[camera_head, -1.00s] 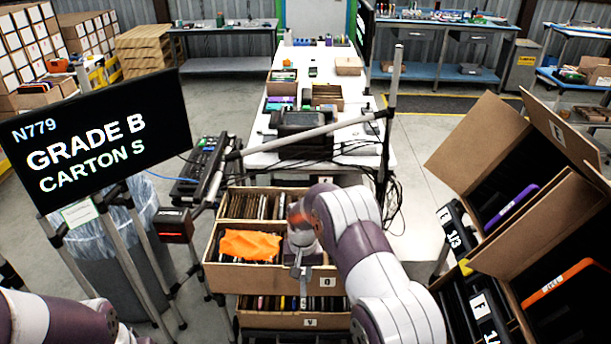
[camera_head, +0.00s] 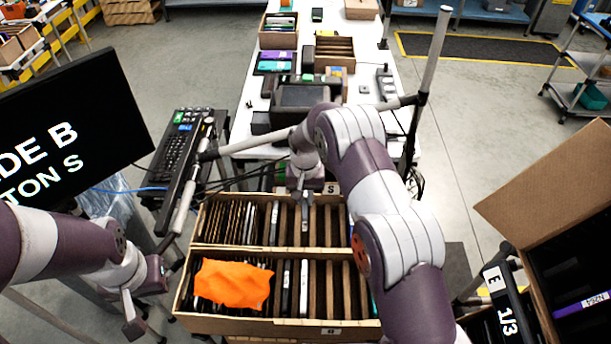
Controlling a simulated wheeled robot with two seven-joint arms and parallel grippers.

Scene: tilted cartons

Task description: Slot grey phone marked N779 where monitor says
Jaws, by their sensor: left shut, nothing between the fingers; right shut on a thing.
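The monitor (camera_head: 85,125) at the left is partly cut off and reads "DE B" and "TON S". The rear carton marked S (camera_head: 331,188) has upright dividers, with several thin devices packed at its left and open slots to the right. My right gripper (camera_head: 304,197) is over its middle, shut on a thin grey phone (camera_head: 305,217) held upright, edge-on. The phone's lower end is at the slots; how deep it sits is unclear, and its N779 mark cannot be read. My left gripper (camera_head: 132,318) is shut and empty at lower left, apart from the cartons.
The front carton marked Q (camera_head: 290,326) holds an orange cloth (camera_head: 232,284) and several upright devices. A keyboard (camera_head: 180,142) and a slanting metal pole lie near the rear carton. An open tilted carton (camera_head: 555,185) and label E 1/3 (camera_head: 500,300) are at the right.

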